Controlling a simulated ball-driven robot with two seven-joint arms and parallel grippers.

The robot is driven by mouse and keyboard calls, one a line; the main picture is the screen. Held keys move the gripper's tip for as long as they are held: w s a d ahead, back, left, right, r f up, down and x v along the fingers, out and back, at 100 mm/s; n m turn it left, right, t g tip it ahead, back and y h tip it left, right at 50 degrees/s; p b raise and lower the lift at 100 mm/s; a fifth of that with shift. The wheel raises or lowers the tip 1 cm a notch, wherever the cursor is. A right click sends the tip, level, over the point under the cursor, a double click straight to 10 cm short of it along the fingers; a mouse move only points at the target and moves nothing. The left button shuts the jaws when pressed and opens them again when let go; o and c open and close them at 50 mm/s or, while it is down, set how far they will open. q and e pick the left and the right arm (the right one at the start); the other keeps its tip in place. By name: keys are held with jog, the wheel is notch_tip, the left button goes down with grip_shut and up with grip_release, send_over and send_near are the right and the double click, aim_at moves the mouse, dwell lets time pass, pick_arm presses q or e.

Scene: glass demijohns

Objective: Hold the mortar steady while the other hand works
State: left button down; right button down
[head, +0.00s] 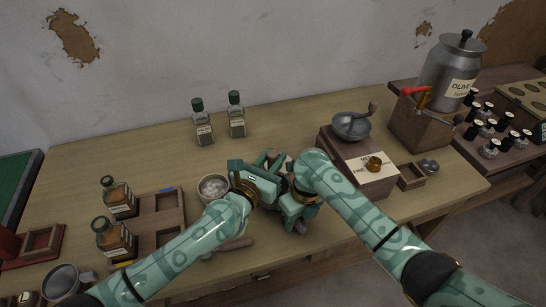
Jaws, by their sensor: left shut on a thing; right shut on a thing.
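My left gripper (268,163) reaches over the middle of the bench and is shut at a pinkish-grey rounded thing (288,158), which looks like the mortar. Most of it is hidden by my grippers, so its opening and contents cannot be made out. My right gripper (292,211) is lower and closer to the front edge, close beside the left one. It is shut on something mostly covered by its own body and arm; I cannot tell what. A dark grey rounded end (301,228) shows below it.
A bowl of pale lumps (213,188) stands left of my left gripper. A wooden tray (172,205) and labelled jars (117,239) are further left. Two bottles (236,114) stand behind. A grinder (352,126) on a wooden box and a metal canister (444,75) stand right. The back middle is clear.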

pick_arm(q)
jog(key=shift+s+a, duration=0.1)
jog(key=shift+a, duration=0.2)
jog(key=shift+d, duration=0.15)
jog(key=shift+d, duration=0.2)
jog(key=shift+r, duration=0.7)
notch_tip(320, 180, up, 8)
jog(key=shift+f, duration=0.25)
